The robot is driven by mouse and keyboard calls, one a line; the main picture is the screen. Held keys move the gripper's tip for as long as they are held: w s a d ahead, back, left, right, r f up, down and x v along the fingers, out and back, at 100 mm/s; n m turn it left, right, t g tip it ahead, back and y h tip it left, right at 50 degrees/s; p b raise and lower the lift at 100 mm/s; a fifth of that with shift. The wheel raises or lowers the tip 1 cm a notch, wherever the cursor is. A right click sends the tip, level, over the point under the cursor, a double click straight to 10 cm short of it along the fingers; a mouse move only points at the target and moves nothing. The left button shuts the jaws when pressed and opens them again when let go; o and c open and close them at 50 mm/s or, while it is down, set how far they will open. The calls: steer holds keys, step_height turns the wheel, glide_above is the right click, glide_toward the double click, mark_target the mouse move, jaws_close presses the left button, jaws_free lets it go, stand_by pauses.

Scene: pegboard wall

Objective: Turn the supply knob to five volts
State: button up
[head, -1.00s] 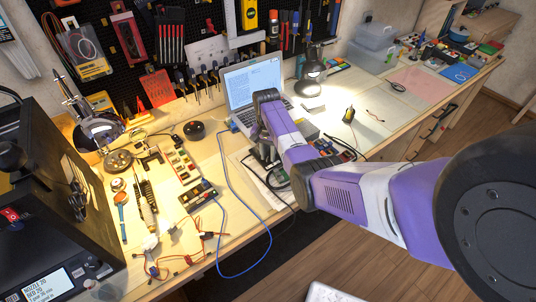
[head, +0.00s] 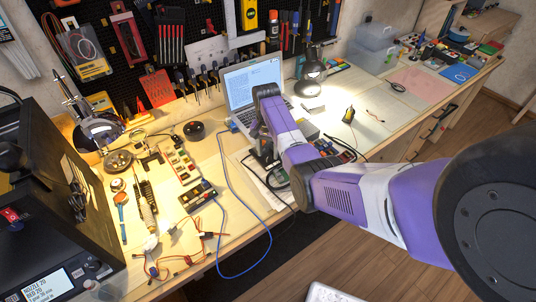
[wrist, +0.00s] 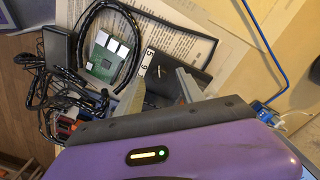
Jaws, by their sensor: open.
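The supply (wrist: 152,64) is a dark box with white labels reading 5 and 9, near the middle of the wrist view. My gripper (wrist: 158,92) is open, with one pale finger on each side of the supply's face. A small light-coloured mark shows between the fingers, perhaps on the knob. The knob's outline is too dark to make out, and I cannot tell where it points or whether the fingers touch it. In the head view my gripper (head: 264,155) is over the bench in front of the laptop, and my arm mostly hides the supply.
A green circuit board (wrist: 108,57) and thick black cables lie beside the supply on printed sheets. The laptop (head: 254,88) stands behind my gripper. A blue cable (head: 226,190) runs along the left and over the bench edge.

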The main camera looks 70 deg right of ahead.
mark_target(268, 156)
steer(key=shift+r, duration=3)
